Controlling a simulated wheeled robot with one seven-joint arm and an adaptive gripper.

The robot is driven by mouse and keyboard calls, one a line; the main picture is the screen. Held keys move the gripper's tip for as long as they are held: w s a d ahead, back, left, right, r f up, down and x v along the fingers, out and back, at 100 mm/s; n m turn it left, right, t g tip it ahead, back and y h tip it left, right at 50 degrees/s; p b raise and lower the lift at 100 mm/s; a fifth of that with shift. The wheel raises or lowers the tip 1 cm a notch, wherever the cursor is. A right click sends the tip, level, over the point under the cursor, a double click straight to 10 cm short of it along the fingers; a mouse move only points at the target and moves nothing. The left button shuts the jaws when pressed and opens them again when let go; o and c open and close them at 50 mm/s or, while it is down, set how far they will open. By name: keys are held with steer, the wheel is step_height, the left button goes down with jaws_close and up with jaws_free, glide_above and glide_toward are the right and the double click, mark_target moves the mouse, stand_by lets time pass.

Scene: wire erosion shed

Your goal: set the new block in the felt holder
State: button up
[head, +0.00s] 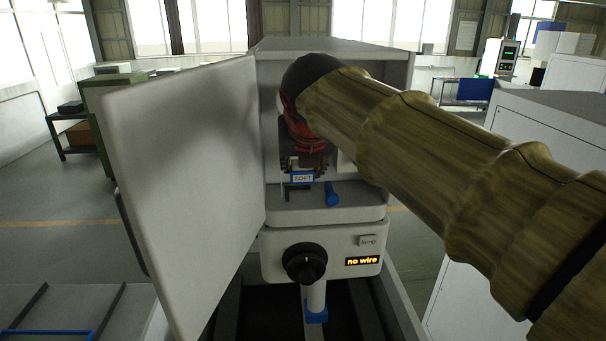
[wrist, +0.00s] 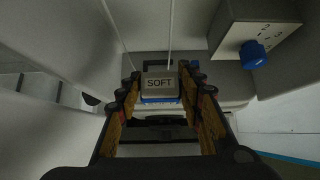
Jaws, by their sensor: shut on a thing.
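My gripper (head: 303,165) reaches into the open machine cabinet (head: 335,48). It is shut on a small block marked SOFT (head: 303,178), with blue along its edge. In the wrist view the block (wrist: 159,83) sits between the two fingertips, its lettering facing the camera. A dark slotted part (head: 298,193) lies just below the block in the head view. I cannot tell whether this is the felt holder, or whether the block touches it. My arm hides much of the cabinet's right side.
The cabinet door (head: 185,190) stands open on the left. A blue cylinder (head: 332,193) is right of the block. Below are a black knob (head: 304,263) and a lit "no wire" display (head: 362,261). The wrist view shows a grey box (wrist: 232,25) with a blue knob (wrist: 252,53).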

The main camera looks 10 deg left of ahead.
steer(key=p, duration=0.1)
glide_above(300, 195)
steer(key=shift+f, duration=0.9)
steer(key=shift+s+d+f, duration=0.1)
steer(key=shift+s+f, duration=0.15)
steer(key=shift+f, duration=0.65)
steer(key=shift+w+f+p, duration=0.15)
steer(key=shift+f+p, duration=0.15)
steer(key=shift+f, duration=0.6)
steer(key=shift+w+f+p, duration=0.15)
steer(key=shift+f+p, duration=0.15)
steer(key=shift+f, duration=0.55)
steer(key=shift+f, duration=0.15)
steer(key=o, duration=1.2)
steer(key=shift+o, duration=0.2)
